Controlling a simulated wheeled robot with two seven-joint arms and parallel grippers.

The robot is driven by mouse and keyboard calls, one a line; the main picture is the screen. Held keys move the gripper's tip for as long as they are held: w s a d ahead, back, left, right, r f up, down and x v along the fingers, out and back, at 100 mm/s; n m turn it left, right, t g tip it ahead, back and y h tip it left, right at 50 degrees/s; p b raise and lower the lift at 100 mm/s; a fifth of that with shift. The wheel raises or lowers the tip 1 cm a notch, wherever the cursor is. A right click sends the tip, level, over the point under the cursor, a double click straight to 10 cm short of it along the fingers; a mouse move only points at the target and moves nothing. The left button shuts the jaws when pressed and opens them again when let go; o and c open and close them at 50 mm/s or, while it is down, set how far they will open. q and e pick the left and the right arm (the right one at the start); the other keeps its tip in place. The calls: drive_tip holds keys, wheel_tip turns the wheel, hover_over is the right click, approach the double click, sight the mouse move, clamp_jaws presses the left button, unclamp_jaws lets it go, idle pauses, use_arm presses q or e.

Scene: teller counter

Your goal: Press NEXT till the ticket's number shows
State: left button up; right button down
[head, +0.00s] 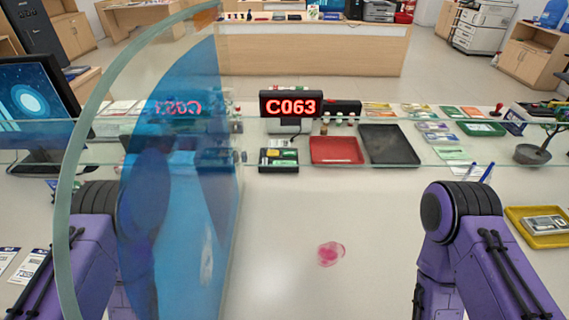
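A small display (291,104) in the middle of the counter shows C063 in red. Below it sits a small dark box (279,159) with several coloured keys, red and green among them; it may be the caller with NEXT, but its labels are too small to read. White printed slips (28,267) lie at the lower left edge; I cannot tell whether one is the ticket, and no number on them is readable. My two purple arms come in at the lower left and lower right. Both grippers are out of the frame.
A curved glass panel (215,190) stands at left, partly covering my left arm and mirroring the display. A red tray (336,150), a black tray (390,145) and a yellow tray (517,226) lie on the counter. The front middle is clear but for a pink smudge (330,253).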

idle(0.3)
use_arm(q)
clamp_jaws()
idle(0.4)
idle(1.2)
